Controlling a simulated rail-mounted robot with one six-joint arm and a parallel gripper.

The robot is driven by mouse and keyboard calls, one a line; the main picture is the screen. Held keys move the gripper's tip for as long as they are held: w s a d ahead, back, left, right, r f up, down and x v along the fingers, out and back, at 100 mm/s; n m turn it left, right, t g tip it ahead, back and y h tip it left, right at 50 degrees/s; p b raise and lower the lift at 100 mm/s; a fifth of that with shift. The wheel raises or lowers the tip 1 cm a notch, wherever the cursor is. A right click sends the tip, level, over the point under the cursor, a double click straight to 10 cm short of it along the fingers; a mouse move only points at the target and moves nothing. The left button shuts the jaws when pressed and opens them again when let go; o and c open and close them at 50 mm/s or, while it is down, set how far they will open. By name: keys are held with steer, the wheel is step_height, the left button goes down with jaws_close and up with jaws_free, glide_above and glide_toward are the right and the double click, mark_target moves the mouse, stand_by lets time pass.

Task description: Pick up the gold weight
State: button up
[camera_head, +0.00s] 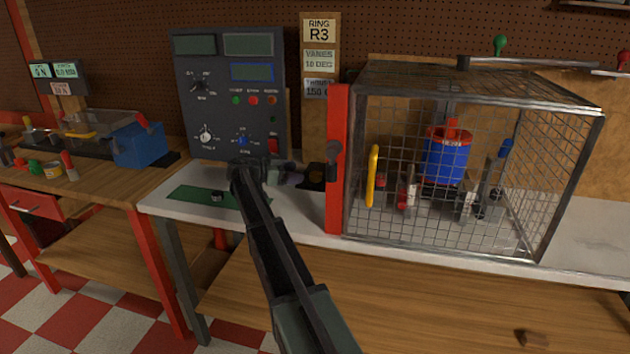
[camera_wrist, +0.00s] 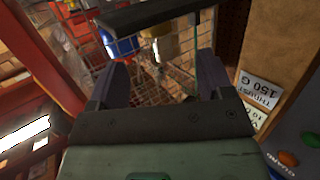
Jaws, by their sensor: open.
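I cannot make out the gold weight for sure in either view. My gripper (camera_head: 296,178) is over the bench in front of the dark console, pointing right toward that block and the cage. In the wrist view my gripper (camera_wrist: 160,80) has its two fingers spread apart, with nothing seen held between them.
The wire cage (camera_head: 450,215) with red post (camera_head: 338,160) and yellow handle (camera_head: 372,176) holds a blue cylinder (camera_head: 446,160). The console (camera_head: 228,90) stands behind my arm. A small dark piece (camera_head: 217,196) is on the green mat (camera_head: 190,194). The bench right of the cage is clear.

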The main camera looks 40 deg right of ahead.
mark_target(315, 174)
steer(key=shift+x, duration=1)
steer(key=b+x, duration=0.1)
steer(key=x, duration=0.4)
steer(key=shift+s+f, duration=0.15)
steer(key=shift+f, duration=0.05)
steer(key=shift+a, duration=0.1)
steer(key=c, duration=1.1)
steer(key=shift+o, duration=0.2)
steer(key=shift+r, duration=0.15)
step_height(315, 174, up, 20)
steer(key=p, duration=1.9)
steer(key=shift+p, duration=0.35)
